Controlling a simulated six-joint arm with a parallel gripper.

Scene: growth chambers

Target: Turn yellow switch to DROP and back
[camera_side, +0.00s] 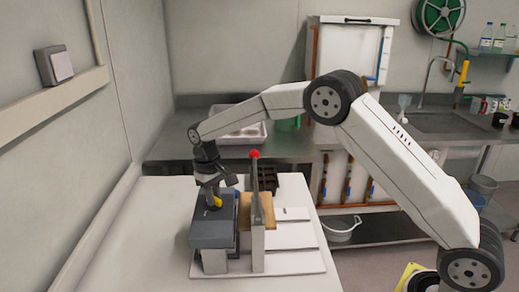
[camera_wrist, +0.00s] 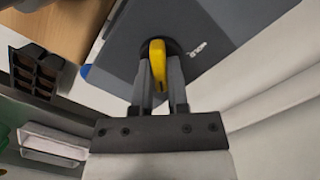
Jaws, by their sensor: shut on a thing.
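The yellow switch (camera_wrist: 157,62) is a small lever on top of a dark grey box (camera_wrist: 235,25). In the wrist view it sits between the two fingers of my gripper (camera_wrist: 160,80), which is shut on it. Lettering that seems to read HOLD is on the box just right of the switch. In the side view the box (camera_side: 212,238) stands on a white base plate, with my gripper (camera_side: 214,196) coming down on it from above. A bit of the yellow switch (camera_side: 217,201) shows there between the fingers.
A lever with a red ball (camera_side: 254,154) stands upright just right of the box. Next to it is a wooden block (camera_side: 263,212). The white table (camera_side: 160,225) is clear to the left. Behind are a steel counter with a white tray (camera_side: 236,135) and a sink.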

